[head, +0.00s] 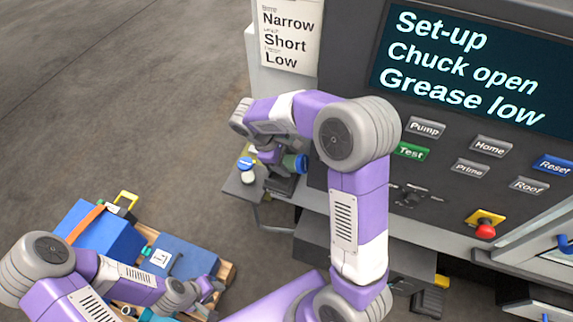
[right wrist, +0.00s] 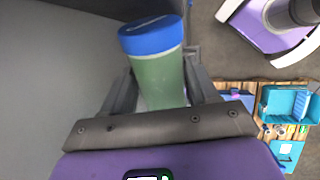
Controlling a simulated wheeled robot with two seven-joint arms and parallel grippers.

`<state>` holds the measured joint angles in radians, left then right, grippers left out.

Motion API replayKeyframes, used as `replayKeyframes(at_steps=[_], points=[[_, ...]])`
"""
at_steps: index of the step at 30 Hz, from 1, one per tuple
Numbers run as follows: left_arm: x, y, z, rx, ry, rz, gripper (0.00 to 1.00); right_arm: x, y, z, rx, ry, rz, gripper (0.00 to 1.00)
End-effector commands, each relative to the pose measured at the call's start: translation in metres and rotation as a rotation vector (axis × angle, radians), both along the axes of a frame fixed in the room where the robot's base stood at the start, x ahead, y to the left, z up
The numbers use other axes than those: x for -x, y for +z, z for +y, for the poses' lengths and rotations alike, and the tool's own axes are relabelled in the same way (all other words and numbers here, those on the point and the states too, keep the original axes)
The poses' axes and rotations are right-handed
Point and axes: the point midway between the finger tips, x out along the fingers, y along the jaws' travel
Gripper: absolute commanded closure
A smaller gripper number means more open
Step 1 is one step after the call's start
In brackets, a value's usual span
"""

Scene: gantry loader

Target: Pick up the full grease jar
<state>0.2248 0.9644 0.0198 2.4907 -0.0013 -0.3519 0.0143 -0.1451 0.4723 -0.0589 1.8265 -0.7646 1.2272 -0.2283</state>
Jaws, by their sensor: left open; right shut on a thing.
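The grease jar, with a blue lid (right wrist: 150,35) and a green body (right wrist: 158,78), stands between the two fingers of my right gripper (right wrist: 160,90) in the right wrist view. The gripper is shut on its body, and the lid sticks out past the fingers. The body looks green along its visible length; its lower part is hidden by the gripper. In the head view the jar (head: 301,163) shows small beside my right gripper (head: 287,170), near the machine front and the small side shelf. My left gripper (head: 212,290) is open, low over the pallet.
A small grey shelf (head: 232,187) holds small blue and white items. A pallet (head: 226,272) carries blue boxes (head: 95,235) at lower left. The machine panel (head: 455,150) with buttons and a red knob (head: 485,231) fills the right. The floor at left is clear.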

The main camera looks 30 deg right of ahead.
Motion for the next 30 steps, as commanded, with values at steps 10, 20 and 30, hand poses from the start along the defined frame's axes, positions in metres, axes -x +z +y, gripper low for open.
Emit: replayKeyframes(at_steps=[10,20,30], points=[[0.000,-0.001,0.000,0.000,0.000,0.000,0.57,0.022,0.035,0.027,0.000,0.007,-0.001,0.90],[0.000,-0.009,0.000,0.000,0.000,0.000,0.57,0.080,0.034,0.094,0.000,0.009,-0.001,0.90],[0.000,-0.013,0.000,0.000,0.000,0.000,0.57,0.121,0.034,0.142,0.000,0.002,0.000,0.90]])
